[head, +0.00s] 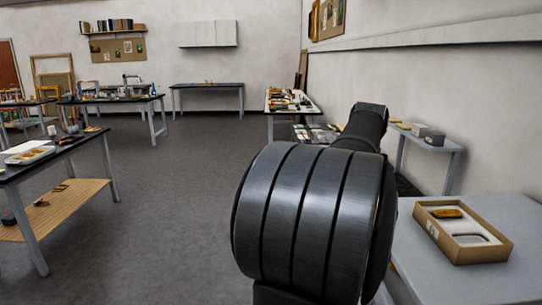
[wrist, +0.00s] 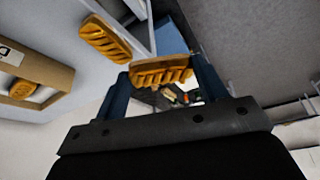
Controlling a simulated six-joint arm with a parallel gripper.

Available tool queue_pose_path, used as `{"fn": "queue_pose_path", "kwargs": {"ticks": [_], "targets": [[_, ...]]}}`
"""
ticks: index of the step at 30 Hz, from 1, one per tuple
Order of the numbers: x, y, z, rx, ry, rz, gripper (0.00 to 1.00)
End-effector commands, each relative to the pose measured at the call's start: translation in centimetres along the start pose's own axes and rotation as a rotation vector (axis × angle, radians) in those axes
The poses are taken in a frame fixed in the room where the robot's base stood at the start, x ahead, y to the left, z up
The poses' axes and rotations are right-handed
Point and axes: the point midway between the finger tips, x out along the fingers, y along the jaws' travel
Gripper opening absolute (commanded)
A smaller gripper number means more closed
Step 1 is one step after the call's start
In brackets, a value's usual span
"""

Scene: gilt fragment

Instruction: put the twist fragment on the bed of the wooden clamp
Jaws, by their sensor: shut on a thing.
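My gripper (wrist: 162,82) is shut on a gilt fragment with slanted, rope-like ridges, the twist fragment (wrist: 158,70), in the wrist view. The fragment lies across between the two blue fingers. Another ridged gilt piece (wrist: 105,38) is just beyond it to the upper left, against a pale grey surface. In the head view my arm fills the middle and my gripper and the held fragment are hidden. I cannot make out the wooden clamp or its bed in either view.
A cardboard box (head: 500,250) with a gilt piece (head: 447,213) and a pale recess (head: 470,238) stands on the grey table (head: 415,265) at the right. The box (wrist: 62,75) also shows at the left of the wrist view. A small shelf table (head: 445,147) stands behind.

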Motion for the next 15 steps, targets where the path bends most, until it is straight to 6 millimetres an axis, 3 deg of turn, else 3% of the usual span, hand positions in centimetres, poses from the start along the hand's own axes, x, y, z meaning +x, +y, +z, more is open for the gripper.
{"fn": "queue_pose_path", "kwargs": {"ticks": [3, 6, 11, 15], "targets": [[2.3, -4.9, 0.1, -0.084, -0.006, -0.035, 0.41], [5.8, -7.9, 1.4, -0.166, -0.011, -0.07, 0.41], [12.7, -10.5, 5.0, -0.282, -0.012, -0.119, 0.41], [19.0, -12.8, 9.4, -0.367, -0.015, -0.155, 0.41]]}}
